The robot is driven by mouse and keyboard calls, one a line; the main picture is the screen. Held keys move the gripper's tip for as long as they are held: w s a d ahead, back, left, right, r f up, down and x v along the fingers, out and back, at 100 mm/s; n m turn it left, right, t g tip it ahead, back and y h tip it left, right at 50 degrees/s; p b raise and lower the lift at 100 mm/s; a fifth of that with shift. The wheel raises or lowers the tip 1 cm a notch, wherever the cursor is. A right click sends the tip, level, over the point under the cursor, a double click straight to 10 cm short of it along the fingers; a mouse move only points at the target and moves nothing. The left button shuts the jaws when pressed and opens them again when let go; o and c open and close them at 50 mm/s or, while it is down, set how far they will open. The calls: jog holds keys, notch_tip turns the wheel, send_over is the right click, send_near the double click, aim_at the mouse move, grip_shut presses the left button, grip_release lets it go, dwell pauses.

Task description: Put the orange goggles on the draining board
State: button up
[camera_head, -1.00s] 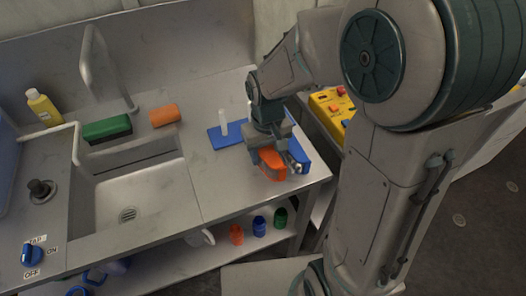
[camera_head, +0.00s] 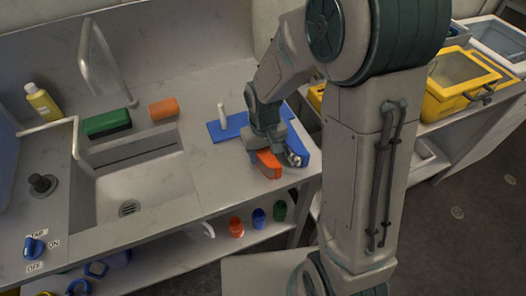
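The orange goggles (camera_head: 267,164) are at the right end of the metal sink counter, just under my gripper (camera_head: 272,153). My gripper points down, with its fingers close around or beside the goggles; I cannot tell whether they grip them. The metal draining board (camera_head: 222,176) is the flat surface to the right of the sink basin. The goggles appear on or just above it, near its front right corner. The gripper hides their back part.
A blue board with a white peg (camera_head: 222,113) lies behind the gripper, and a blue item (camera_head: 299,143) is right beside it. A green block (camera_head: 107,122) and an orange block (camera_head: 163,109) lie behind the basin (camera_head: 140,188). Yellow bins (camera_head: 455,90) stand at right.

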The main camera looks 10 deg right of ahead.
jog(key=o, duration=0.4)
jog(key=shift+r, duration=0.15)
notch_tip(320, 180, up, 12)
jog(key=shift+s+d+r+m+t, duration=0.6)
jog(key=shift+s+d, duration=0.85)
jog(key=shift+s, duration=0.8)
jog(key=shift+s+d+r+m+t, duration=0.45)
jog(key=shift+s+d+r, duration=0.3)
jog(key=shift+s+d, duration=1.1)
jog(key=shift+s+d+r+m+t, duration=0.55)
jog(key=shift+s+d, duration=0.55)
jog(key=shift+s, duration=1.5)
jog(key=shift+r, duration=0.1)
